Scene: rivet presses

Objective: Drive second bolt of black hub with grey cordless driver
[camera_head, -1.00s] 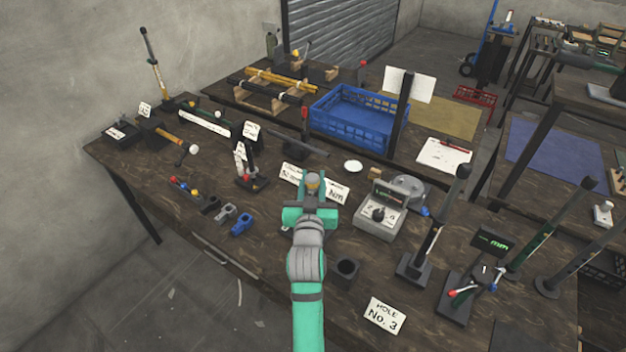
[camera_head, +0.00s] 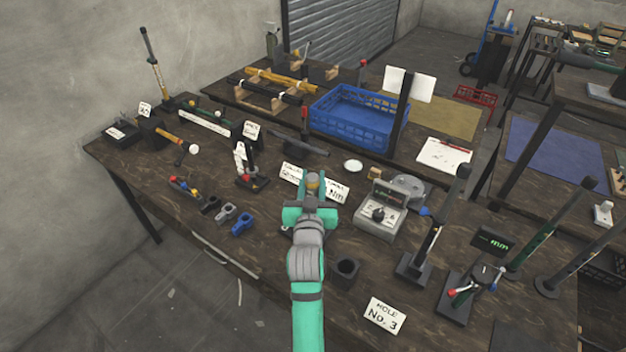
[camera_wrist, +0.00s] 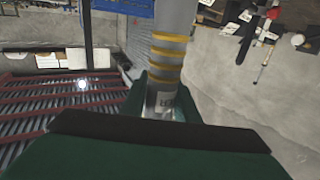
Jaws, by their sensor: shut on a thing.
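My gripper (camera_wrist: 167,100) is shut on a grey cylinder with yellow bands (camera_wrist: 168,48), which I take to be the grey cordless driver. In the head view, my gripper (camera_head: 313,205) is over the middle of the bench, and only a small grey and yellow end of the driver (camera_head: 313,182) shows above it. The driver's working tip is not visible. I cannot pick out the black hub or its bolts for certain; my gripper and arm cover part of the bench there. A dark open cylinder (camera_head: 345,272) stands just right of my arm.
Small black, grey and blue clevises (camera_head: 225,214) lie to the left. Upright lever tools (camera_head: 425,240) stand to the right. A blue crate (camera_head: 330,134) is behind.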

